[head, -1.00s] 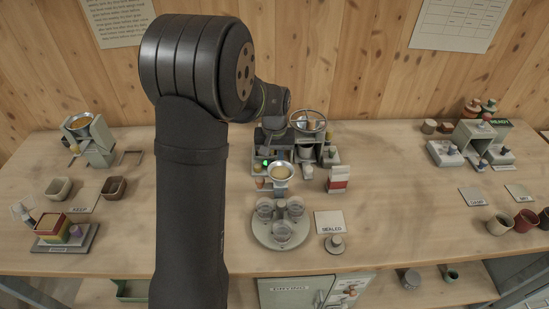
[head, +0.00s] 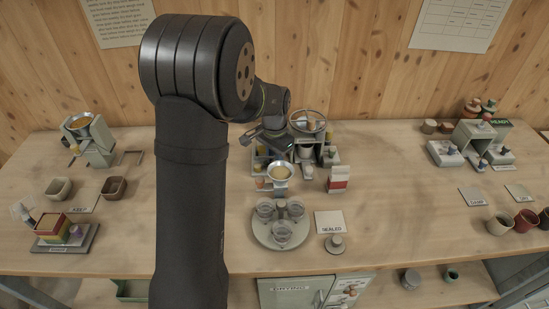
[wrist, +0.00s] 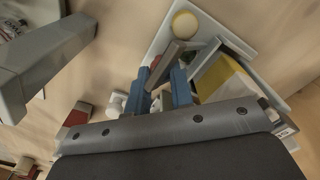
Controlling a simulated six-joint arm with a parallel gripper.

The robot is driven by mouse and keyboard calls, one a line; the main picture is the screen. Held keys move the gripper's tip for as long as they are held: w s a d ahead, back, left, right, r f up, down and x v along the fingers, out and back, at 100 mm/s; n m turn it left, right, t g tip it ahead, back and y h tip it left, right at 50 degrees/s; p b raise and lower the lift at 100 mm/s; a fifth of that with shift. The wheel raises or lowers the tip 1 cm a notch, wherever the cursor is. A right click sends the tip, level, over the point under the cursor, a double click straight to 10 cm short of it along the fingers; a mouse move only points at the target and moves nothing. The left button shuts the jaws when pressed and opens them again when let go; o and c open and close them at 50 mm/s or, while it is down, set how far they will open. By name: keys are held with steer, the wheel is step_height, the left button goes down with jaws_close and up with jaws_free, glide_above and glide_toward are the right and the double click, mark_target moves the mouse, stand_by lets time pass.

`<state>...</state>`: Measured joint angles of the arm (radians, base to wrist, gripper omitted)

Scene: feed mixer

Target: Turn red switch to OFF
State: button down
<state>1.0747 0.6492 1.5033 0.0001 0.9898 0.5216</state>
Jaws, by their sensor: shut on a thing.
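My gripper shows in the wrist view (wrist: 161,72), its two blue fingers closed around a slim part of the feed mixer. A small red part, apparently the red switch (wrist: 154,62), shows between the fingertips beside a grey bar with a pale round knob (wrist: 185,25). Most of the held part is hidden by the fingers. In the head view my gripper is tilted over the feed mixer (head: 329,153) at the back middle of the table. The red switch is hidden there, and its ON or OFF setting cannot be read.
A metal funnel (head: 281,171) and a round tray (head: 258,232) with glass jars stand in front of the mixer. A red and white box (head: 338,180) is to the right, a SEALED card (head: 329,222) nearer. Bare table lies right of the box.

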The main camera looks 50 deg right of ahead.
steer(key=shift+m, duration=0.3)
steer(key=c, duration=1.3)
jaws_free()
steer(key=shift+o, duration=0.2)
step_height(320, 180, up, 18)
steer(key=shift+f, duration=0.25)
step_height(320, 180, down, 18)
steer(key=shift+r, duration=0.25)
